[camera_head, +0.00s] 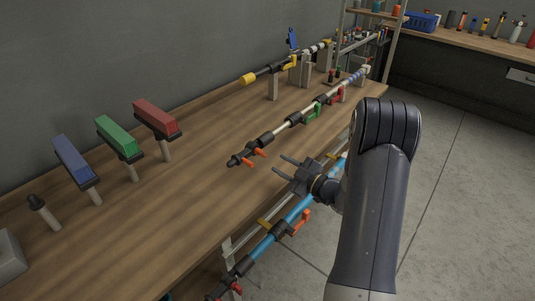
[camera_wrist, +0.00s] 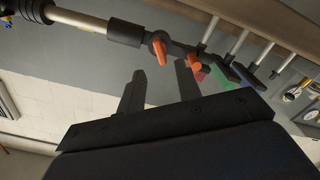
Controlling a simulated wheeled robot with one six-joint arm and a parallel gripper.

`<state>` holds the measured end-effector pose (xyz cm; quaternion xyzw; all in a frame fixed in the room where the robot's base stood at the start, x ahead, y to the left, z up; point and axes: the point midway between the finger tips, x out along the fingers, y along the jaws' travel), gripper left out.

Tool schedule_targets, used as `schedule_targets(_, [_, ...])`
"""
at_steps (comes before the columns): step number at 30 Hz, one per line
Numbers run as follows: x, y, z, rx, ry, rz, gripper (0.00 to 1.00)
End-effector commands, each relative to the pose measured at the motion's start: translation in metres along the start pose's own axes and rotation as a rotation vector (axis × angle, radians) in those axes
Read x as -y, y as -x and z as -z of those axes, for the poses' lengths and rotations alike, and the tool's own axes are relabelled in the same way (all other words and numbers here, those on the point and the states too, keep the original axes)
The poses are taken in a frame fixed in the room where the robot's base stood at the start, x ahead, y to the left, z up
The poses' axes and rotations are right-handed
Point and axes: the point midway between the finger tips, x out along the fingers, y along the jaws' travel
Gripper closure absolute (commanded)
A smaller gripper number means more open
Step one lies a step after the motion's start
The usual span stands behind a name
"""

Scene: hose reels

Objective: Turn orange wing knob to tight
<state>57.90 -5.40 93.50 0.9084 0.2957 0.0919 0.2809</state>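An orange wing knob (camera_head: 260,152) sits on a dark clamp collar of the pole above the wooden bench. A second orange piece (camera_head: 248,161) is beside it, nearer the pole's dark end. In the wrist view a flared orange knob (camera_wrist: 159,47) hangs by the dark collar, with a rounder orange piece (camera_wrist: 195,62) to its right. My gripper (camera_head: 280,164) is open and empty, to the right of the orange pieces and apart from them. In the wrist view my gripper's fingers (camera_wrist: 160,68) are spread, with the flared knob just beyond the gap. I cannot tell the knob's tightness.
The pole carries green (camera_head: 315,110) and red (camera_head: 338,96) knobs farther along. A blue pole (camera_head: 285,222) with red-orange knobs (camera_head: 305,216) runs lower, beside the bench (camera_head: 190,195). Blue, green and red blocks (camera_head: 155,117) stand on posts at left. Open floor lies at right.

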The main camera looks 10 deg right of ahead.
Motion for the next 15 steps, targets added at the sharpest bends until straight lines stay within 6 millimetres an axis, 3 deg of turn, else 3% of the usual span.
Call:
schedule_targets(6, [0.000,-0.041,0.002,-0.001,-0.001,0.003,0.67])
schedule_targets(15, [0.000,-0.065,0.000,0.002,-0.001,-0.001,0.67])
